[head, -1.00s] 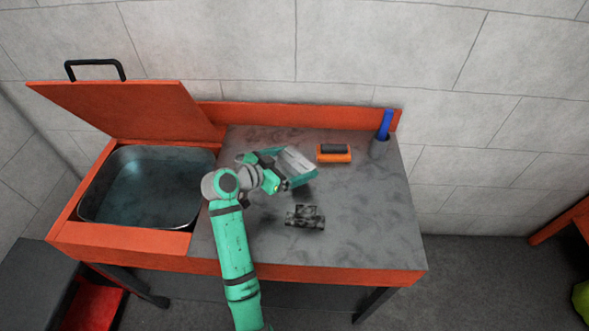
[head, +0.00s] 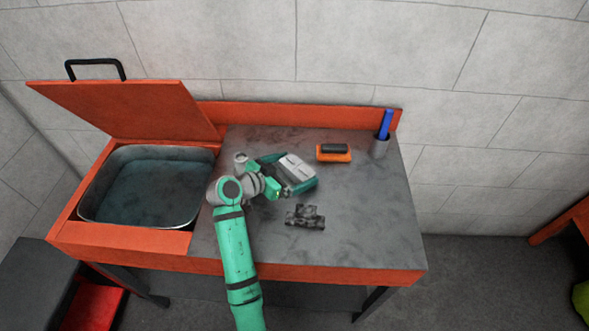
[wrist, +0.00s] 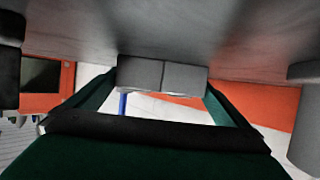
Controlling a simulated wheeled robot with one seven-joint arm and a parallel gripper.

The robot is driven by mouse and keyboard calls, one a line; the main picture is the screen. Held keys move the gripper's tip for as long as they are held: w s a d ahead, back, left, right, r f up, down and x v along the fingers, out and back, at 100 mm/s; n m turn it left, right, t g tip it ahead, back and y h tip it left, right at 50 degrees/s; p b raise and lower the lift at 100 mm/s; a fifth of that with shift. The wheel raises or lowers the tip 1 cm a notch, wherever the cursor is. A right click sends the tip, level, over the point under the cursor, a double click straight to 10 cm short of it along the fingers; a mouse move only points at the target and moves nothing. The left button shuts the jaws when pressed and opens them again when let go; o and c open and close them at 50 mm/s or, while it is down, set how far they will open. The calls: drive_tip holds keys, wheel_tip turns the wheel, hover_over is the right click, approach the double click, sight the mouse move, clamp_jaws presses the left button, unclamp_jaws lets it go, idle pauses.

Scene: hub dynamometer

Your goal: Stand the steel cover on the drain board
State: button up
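A small grey upright cylinder (head: 240,161), which looks like the steel cover, stands on the grey drain board (head: 355,225), just left of my gripper and near the sink. A grey rounded side at the right edge of the wrist view (wrist: 305,120) appears to be the same thing. My gripper (head: 297,170) is low over the middle of the board, pointing toward the back right. In the wrist view its two grey pads (wrist: 162,75) meet along a thin line, with nothing visible between them. The cylinder is apart from the fingers.
A sink basin (head: 150,190) with its orange lid (head: 125,108) raised is at left. A dark mottled part (head: 305,216) lies in front of my gripper. An orange-and-black brush (head: 334,153) and a grey cup (head: 379,148) with a blue handle stand behind. The right front is clear.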

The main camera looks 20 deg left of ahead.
drive_tip(key=shift+r, duration=0.2)
drive_tip(key=v, duration=1.2)
drive_tip(key=shift+f, duration=0.1)
